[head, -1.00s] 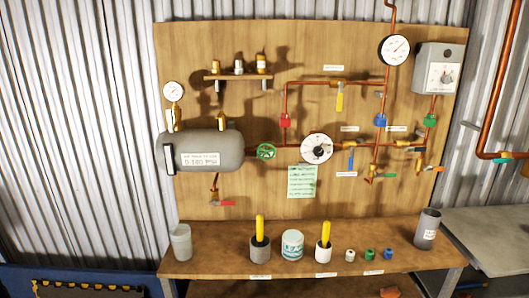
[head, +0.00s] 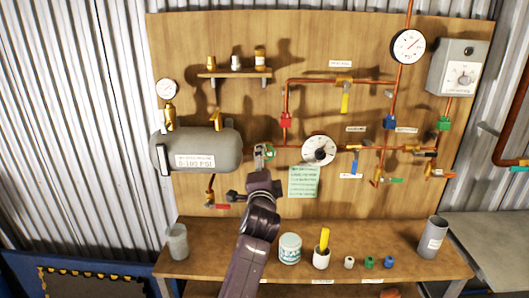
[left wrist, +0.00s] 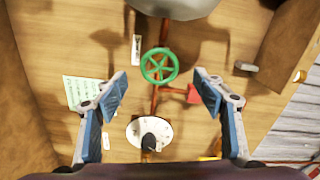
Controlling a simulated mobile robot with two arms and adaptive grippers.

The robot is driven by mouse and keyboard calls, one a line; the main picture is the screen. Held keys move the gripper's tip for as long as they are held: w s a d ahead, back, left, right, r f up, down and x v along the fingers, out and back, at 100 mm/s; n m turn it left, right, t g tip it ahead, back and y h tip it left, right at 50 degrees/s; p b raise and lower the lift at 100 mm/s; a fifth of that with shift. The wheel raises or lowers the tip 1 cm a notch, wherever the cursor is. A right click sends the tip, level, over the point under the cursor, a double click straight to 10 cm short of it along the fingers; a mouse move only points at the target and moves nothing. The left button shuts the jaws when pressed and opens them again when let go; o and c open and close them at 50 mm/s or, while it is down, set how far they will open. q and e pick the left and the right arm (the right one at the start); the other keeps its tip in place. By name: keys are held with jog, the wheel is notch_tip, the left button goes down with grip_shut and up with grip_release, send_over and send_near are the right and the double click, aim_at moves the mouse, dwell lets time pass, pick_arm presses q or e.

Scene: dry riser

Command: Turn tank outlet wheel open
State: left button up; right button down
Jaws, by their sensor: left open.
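The tank outlet wheel is a green spoked handwheel (left wrist: 159,65) on the copper pipe right of the grey tank (head: 200,149). In the head view the wheel (head: 269,153) is partly hidden by my left gripper (head: 262,160). In the left wrist view my left gripper (left wrist: 163,90) is open, with its two blue-padded fingers spread wide. The wheel lies between and beyond the fingertips, apart from both, with nothing held. My right gripper is in neither view.
A round dial gauge (head: 319,150) sits right of the wheel, above a green note (head: 304,181). A red valve handle (head: 286,120) is above right. The bench (head: 210,262) below holds cups (head: 432,237) and a white tub (head: 289,247).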

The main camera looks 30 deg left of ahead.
pick_arm(q)
jog(key=p+x, duration=0.1)
jog(key=x, duration=0.5)
jog(key=shift+w+a+p, duration=0.2)
jog(key=shift+w+p, duration=0.15)
jog(key=shift+p, duration=0.05)
jog(key=shift+w+f, duration=0.1)
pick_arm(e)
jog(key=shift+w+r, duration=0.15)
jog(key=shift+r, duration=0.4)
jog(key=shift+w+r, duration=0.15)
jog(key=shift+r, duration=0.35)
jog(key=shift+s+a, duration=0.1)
pick_arm(q)
jog(key=c, duration=1.2)
jog(key=shift+o, duration=0.2)
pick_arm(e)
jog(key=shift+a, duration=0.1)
